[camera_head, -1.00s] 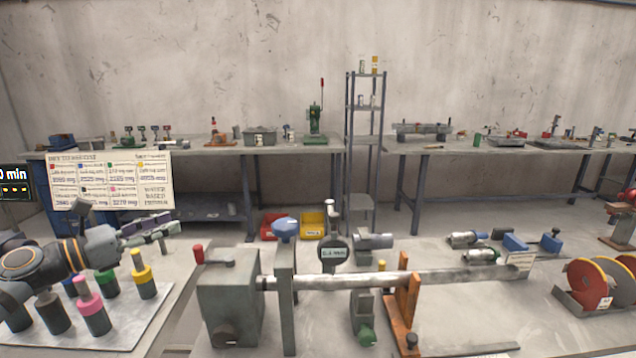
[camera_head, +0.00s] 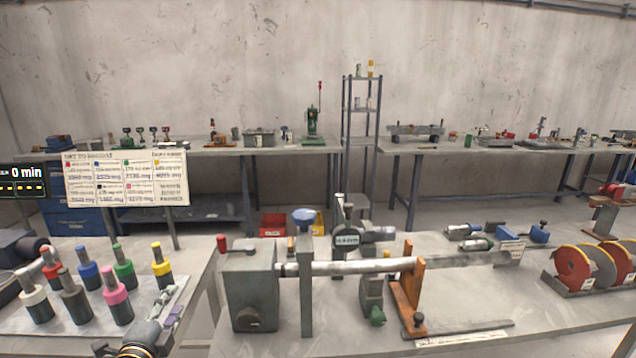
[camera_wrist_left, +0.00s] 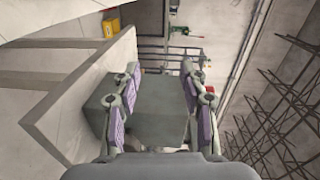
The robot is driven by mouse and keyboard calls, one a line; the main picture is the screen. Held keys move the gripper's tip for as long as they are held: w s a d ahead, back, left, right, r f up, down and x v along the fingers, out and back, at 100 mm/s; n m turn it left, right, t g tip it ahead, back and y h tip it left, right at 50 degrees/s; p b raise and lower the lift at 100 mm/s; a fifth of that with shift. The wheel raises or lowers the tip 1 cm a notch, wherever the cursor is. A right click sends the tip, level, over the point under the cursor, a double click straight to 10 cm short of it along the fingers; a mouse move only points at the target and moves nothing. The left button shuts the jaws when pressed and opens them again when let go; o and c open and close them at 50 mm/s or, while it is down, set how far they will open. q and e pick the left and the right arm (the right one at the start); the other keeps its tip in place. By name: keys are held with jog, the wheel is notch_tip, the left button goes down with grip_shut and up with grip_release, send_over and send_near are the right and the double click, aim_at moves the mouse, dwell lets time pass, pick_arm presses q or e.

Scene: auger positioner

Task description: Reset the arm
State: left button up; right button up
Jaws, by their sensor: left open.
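My left arm comes in low at the left of the head view, and its gripper (camera_head: 172,306) is beside the board of coloured plugs, near the bench's right end. In the left wrist view the two purple-padded fingers of the left gripper (camera_wrist_left: 159,72) are spread apart. A grey block (camera_wrist_left: 158,112) shows between and beyond them; I cannot tell how far off it is. Nothing is seen held. My right gripper is in neither view.
Coloured plugs stand on a pale board (camera_head: 75,335) at left, behind them a printed card (camera_head: 126,178). A gap separates this bench from the auger fixture's grey housing (camera_head: 252,297), with a long rod (camera_head: 350,267) on an orange support (camera_head: 410,285). Reels (camera_head: 575,268) stand at right.

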pick_arm(q)
jog(key=s+d+f+n+g+y, duration=0.2)
jog(key=s+d+f+n+g, duration=0.2)
jog(key=s+f+n+g, duration=0.55)
jog(key=s+d+f+n+g+h, duration=0.1)
jog(key=s+d+f+n+g, duration=0.2)
jog(key=s, duration=0.6)
jog(key=s+d+f+n+g+h, duration=0.1)
jog(key=s+d+f+n, duration=0.25)
jog(key=s+f, duration=0.35)
jog(key=s+a+f+g+p, duration=0.1)
jog(key=s+a+f+p, duration=0.1)
jog(key=f, duration=0.8)
jog(key=s+a+f+p, duration=0.1)
jog(key=a+f+p, duration=0.15)
jog(key=f, duration=0.75)
jog(key=s+f+p, duration=0.2)
jog(key=s+f, duration=0.4)
jog(key=s, duration=0.3)
jog(key=s+f+g+p, duration=0.1)
jog(key=s+f+p, duration=0.1)
jog(key=s+f, duration=0.5)
jog(key=s, duration=0.2)
jog(key=shift+s+a, duration=0.2)
jog(key=shift+s, duration=0.1)
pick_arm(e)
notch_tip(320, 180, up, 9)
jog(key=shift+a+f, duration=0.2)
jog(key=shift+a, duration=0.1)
